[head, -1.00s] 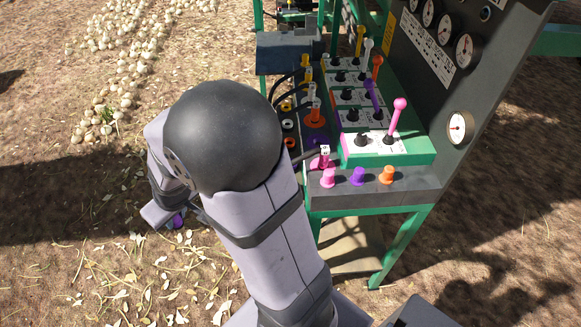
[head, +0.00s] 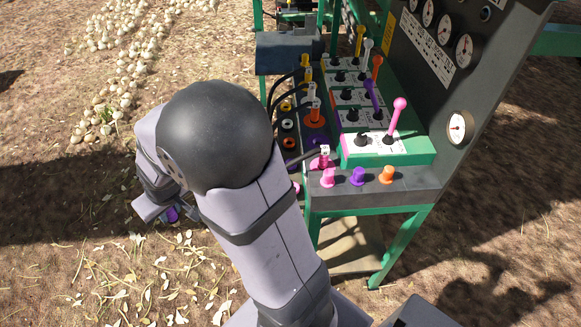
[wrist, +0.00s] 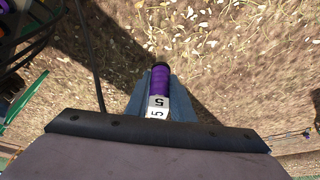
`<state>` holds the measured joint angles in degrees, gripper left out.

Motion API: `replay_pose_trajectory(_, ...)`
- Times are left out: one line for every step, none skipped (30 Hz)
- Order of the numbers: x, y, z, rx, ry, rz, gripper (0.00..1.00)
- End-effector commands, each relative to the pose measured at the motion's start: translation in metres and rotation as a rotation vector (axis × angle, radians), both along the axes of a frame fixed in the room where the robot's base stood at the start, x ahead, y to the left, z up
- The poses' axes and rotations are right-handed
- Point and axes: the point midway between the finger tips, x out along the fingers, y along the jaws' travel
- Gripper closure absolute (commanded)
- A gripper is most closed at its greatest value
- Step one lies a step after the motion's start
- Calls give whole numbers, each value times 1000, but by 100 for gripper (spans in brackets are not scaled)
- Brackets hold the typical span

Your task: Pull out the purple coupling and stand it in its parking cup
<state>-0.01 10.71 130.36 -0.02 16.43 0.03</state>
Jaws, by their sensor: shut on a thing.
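The purple coupling (wrist: 160,80) is held in my gripper (wrist: 160,100), with a white tag marked 5 at its near end. In the wrist view it sits between the two fingers over bare ground, clear of the panel. In the head view only a small purple part of the coupling (head: 172,215) shows below my gripper (head: 158,209), left of the machine. A purple cap-like piece (head: 358,175) stands on the front ledge; I cannot tell whether it is the parking cup. My arm hides part of the panel's left side.
A pink piece (head: 328,178) and an orange piece (head: 387,174) flank the purple one on the ledge. A pink coupling (head: 321,160) and an orange coupling (head: 315,112) stand on the panel. Levers, including a pink one (head: 397,115), rise behind. Open ground lies left.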

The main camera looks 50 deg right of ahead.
Motion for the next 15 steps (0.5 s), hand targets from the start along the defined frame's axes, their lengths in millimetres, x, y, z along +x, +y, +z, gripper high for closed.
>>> replay_pose_trajectory(1, 0, 1, 0, -2, 0, 100)
replay_pose_trajectory(1, 0, 1, 0, -2, 0, 100)
replay_pose_trajectory(1, 0, 1, 0, -2, 0, 100)
replay_pose_trajectory(1, 0, 1, 0, -2, 0, 100)
replay_pose_trajectory(1, 0, 1, 0, -2, 0, 100)
replay_pose_trajectory(1, -1, 1, -1, -2, -1, 100)
replay_pose_trajectory(2, -2, 1, 0, -2, -3, 100)
replay_pose_trajectory(3, -3, 1, 0, -2, -7, 100)
replay_pose_trajectory(4, -6, 1, 0, -2, -13, 100)
replay_pose_trajectory(6, -8, 1, 0, -2, -18, 100)
replay_pose_trajectory(8, -12, 1, 0, -2, -26, 100)
replay_pose_trajectory(11, -18, 0, -1, -1, -40, 100)
replay_pose_trajectory(14, -23, 0, -1, -1, -51, 100)
replay_pose_trajectory(17, -29, 0, -1, -1, -64, 100)
replay_pose_trajectory(22, -39, -1, -1, -2, -85, 100)
